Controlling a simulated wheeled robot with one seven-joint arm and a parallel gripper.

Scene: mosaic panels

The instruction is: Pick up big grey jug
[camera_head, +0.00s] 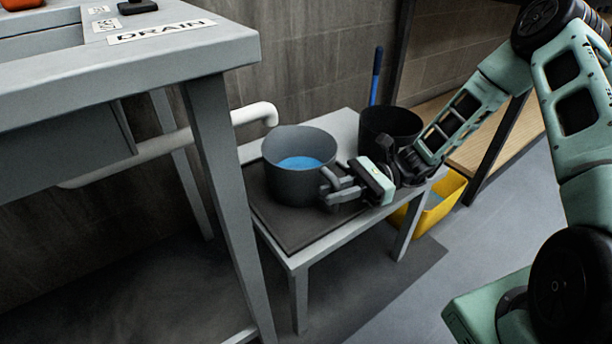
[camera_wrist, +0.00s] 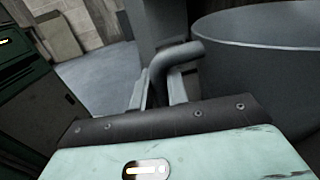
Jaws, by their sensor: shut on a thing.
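The big grey jug (camera_head: 292,182) stands upright on a dark mat on the small table in the head view, with blue liquid (camera_head: 300,163) inside. It also fills the right side of the wrist view (camera_wrist: 255,75). My gripper (camera_head: 335,188) reaches in from the right at the jug's near right side. In the wrist view my gripper (camera_wrist: 163,92) is shut on the jug's bent grey handle (camera_wrist: 177,55). The fingertips are partly hidden behind the handle. The jug appears to rest on the mat.
A black bucket (camera_head: 391,123) with a blue-handled tool (camera_head: 376,75) stands behind my gripper. A yellow bin (camera_head: 447,200) is on the floor to the right. The bench with the DRAIN label (camera_head: 161,31) and a white pipe (camera_head: 250,114) are on the left.

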